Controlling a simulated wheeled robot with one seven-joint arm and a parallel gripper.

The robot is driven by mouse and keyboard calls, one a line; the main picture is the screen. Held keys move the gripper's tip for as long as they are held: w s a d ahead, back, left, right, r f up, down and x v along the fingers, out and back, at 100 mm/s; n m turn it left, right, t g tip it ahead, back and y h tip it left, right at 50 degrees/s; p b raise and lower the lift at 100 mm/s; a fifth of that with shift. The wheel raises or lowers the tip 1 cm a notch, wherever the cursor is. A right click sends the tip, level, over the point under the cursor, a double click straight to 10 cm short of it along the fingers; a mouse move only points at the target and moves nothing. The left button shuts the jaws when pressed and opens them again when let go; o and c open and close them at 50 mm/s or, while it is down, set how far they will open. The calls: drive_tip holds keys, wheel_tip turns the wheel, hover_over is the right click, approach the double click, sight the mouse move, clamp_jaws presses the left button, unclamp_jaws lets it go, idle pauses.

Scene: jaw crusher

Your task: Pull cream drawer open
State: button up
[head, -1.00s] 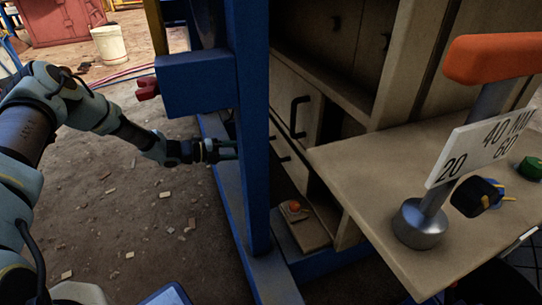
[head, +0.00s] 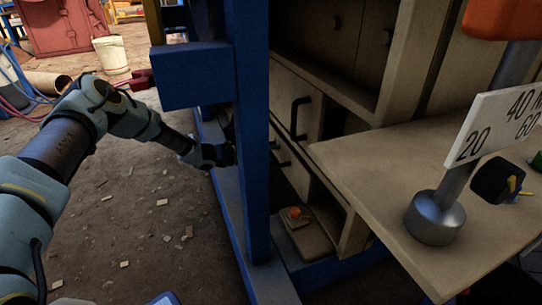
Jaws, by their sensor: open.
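Cream drawer fronts (head: 284,98) with black handles sit in the cream cabinet behind the blue post, in the head view. I cannot tell which front is the one named. My gripper (head: 230,152) is left of the cabinet, at the left edge of the blue post. Its fingertips are mostly hidden behind the post, so contact with a handle cannot be seen.
The upright blue post (head: 252,140) and its blue side block (head: 190,75) stand close to my arm. A cream worktop (head: 370,165) with a metal lever and number plate (head: 500,122) fills the right. An orange button (head: 295,212) sits low.

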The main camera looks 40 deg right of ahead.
drive_tip(key=shift+c, duration=0.3)
clamp_jaws()
idle(1.1)
